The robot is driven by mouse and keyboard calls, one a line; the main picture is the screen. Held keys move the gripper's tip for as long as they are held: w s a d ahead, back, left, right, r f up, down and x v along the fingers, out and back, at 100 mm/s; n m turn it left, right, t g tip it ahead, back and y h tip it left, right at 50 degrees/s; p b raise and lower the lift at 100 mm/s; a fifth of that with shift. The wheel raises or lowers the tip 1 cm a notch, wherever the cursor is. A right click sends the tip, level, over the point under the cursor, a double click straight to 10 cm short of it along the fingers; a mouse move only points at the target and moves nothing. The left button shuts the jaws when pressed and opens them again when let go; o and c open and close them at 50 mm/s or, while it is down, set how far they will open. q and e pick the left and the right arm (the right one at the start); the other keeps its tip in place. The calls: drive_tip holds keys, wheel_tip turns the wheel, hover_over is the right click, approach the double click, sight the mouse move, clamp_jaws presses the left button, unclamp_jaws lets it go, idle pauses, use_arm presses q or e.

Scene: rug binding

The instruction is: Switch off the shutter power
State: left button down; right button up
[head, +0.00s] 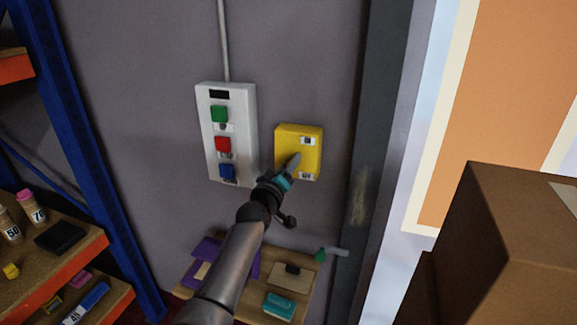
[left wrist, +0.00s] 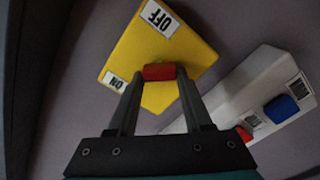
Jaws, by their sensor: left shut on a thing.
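The yellow switch box (head: 288,137) is fixed to the grey wall, right of the white button box. In the left wrist view the yellow box (left wrist: 140,48) carries an OFF label (left wrist: 160,18) and an ON label (left wrist: 115,82). My left gripper (head: 292,164) reaches up to the front of the yellow box. In the left wrist view my left gripper (left wrist: 160,73) is shut on the red switch handle (left wrist: 159,72), between its two fingertips. The handle's base is partly hidden, so its exact setting is hard to tell. My right gripper is not in view.
The white control box (head: 207,132) has green (head: 219,114), red (head: 222,144) and blue (head: 227,172) buttons close to my left arm. Below is a low wooden shelf (head: 257,310) with items. A blue rack (head: 78,135) stands left; cardboard boxes (head: 515,250) stand right.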

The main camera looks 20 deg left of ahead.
use_arm(q)
drive_tip(key=shift+f+n, duration=0.1)
drive_tip(key=shift+n, duration=0.2)
drive_tip(key=shift+c, duration=1.6)
unclamp_jaws()
drive_tip(key=shift+s, duration=0.15)
drive_tip(key=s, duration=1.5)
drive_tip(key=shift+a+p, duration=0.25)
drive_tip(key=shift+p, duration=0.1)
